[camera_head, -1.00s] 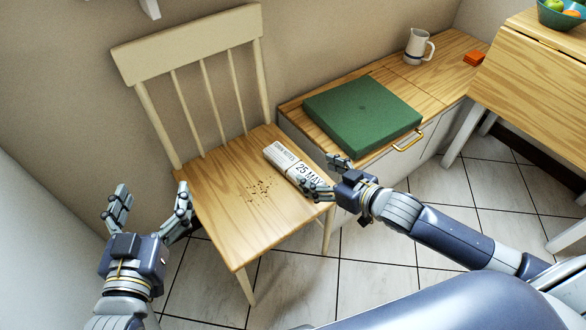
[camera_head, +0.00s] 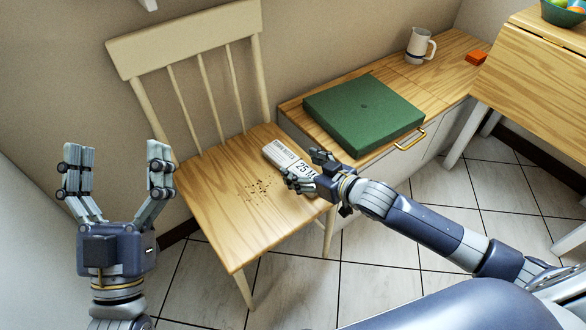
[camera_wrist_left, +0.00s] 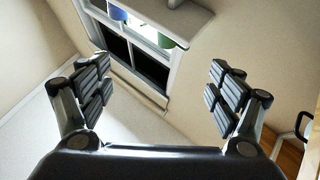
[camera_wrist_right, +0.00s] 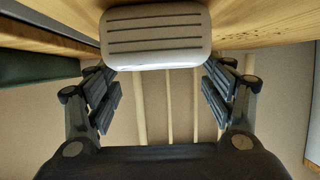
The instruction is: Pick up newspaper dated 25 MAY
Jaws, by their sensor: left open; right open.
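A rolled white newspaper (camera_head: 281,156) lies on the right part of the wooden chair seat. Its print reads "25 M", and the rest of the date is hidden behind my right gripper. My right gripper (camera_head: 304,169) is open at the newspaper's near end, one finger on either side in the head view. In the right wrist view the newspaper's end (camera_wrist_right: 155,38) shows as a pale rounded block with dark lines, between and above the open fingers (camera_wrist_right: 160,85). I cannot tell whether they touch it. My left gripper (camera_head: 118,152) is open and empty, raised left of the chair.
The chair (camera_head: 215,225) has a slatted back behind the newspaper, and brown crumbs (camera_head: 260,187) lie mid-seat. A green box (camera_head: 362,112) and a jug (camera_head: 419,46) stand on the low wooden-topped cabinet at right. A table (camera_head: 535,60) stands beyond.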

